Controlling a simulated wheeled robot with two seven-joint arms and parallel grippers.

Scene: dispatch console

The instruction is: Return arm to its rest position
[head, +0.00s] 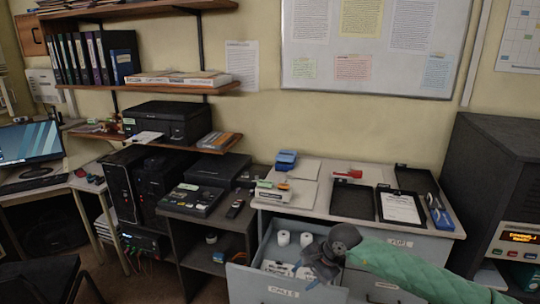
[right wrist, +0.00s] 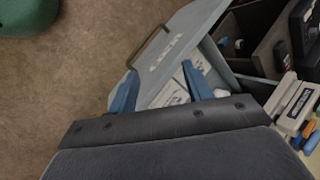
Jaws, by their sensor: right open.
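My right arm (head: 420,268), in a green sleeve, comes in from the right in the head view. Its dark right gripper (head: 316,266) is over the open grey drawer (head: 272,287) of the cabinet. In the right wrist view the two blue fingers of the right gripper (right wrist: 161,90) are spread apart with nothing between them. The labelled drawer front (right wrist: 165,60) and its handle (right wrist: 150,46) lie beyond the fingertips. I cannot tell whether the fingers touch the drawer. My left gripper is not in view.
White rolls (head: 284,238) and pale labelled items lie in the drawer. The cabinet top holds a clipboard (head: 400,208), a black tray (head: 352,202), a red-and-white stapler-like item (head: 347,174) and blue objects. A dark console (head: 500,185) stands at the right, shelves at the left.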

